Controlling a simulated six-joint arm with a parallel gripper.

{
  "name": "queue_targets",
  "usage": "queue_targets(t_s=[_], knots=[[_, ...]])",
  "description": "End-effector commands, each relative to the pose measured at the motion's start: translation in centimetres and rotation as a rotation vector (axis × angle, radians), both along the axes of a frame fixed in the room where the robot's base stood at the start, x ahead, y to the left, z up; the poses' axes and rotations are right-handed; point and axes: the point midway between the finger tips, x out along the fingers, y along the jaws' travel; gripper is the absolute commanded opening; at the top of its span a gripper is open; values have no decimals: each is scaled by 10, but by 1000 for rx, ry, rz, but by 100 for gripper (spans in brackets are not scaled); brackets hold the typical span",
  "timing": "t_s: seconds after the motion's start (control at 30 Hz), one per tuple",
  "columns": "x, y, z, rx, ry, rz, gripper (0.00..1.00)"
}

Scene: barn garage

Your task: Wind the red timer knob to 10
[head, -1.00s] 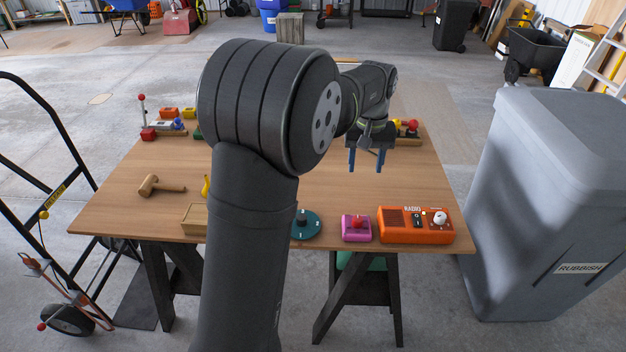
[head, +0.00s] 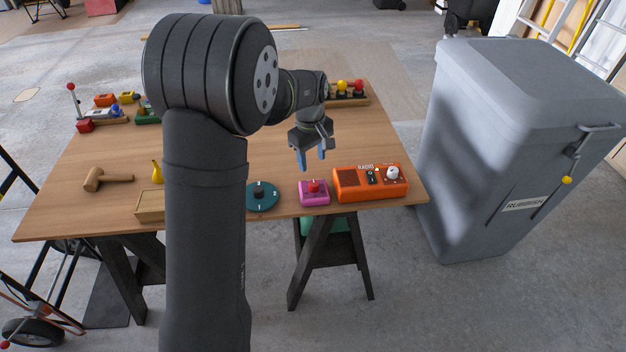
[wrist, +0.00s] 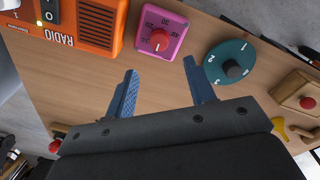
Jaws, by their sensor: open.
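The timer is a pink box (head: 314,199) with a red knob (head: 314,186) on top, near the table's front edge. In the wrist view the red knob (wrist: 159,40) sits in the middle of the pink face (wrist: 173,22), with numbers around it, 30 among them; a pale pointer mark shows on the knob, but its exact reading is too small to tell. My gripper (head: 313,157) is open, with blue fingers pointing down, above the table and just behind the timer. In the wrist view its fingertips (wrist: 160,65) are apart and empty, short of the knob.
An orange radio (head: 346,186) stands just right of the timer, and a teal dial (head: 262,207) just left. A wooden box (head: 150,211), a mallet (head: 95,180) and toys (head: 100,114) lie further left. Bare tabletop lies behind the timer.

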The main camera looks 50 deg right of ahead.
Motion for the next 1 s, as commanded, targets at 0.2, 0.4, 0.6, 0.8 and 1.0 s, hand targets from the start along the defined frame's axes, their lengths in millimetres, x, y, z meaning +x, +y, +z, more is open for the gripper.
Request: queue_targets(t_s=[0.2,0.4,0.6,0.8,1.0], knots=[[-1,-1,-49,4,2,-1,50],[-1,-3,-79,1,1,-1,50],[-1,-3,-91,-1,0,-1,50],[-1,-4,-92,-1,0,-1,50],[-1,-3,-92,-1,0,-1,24]])
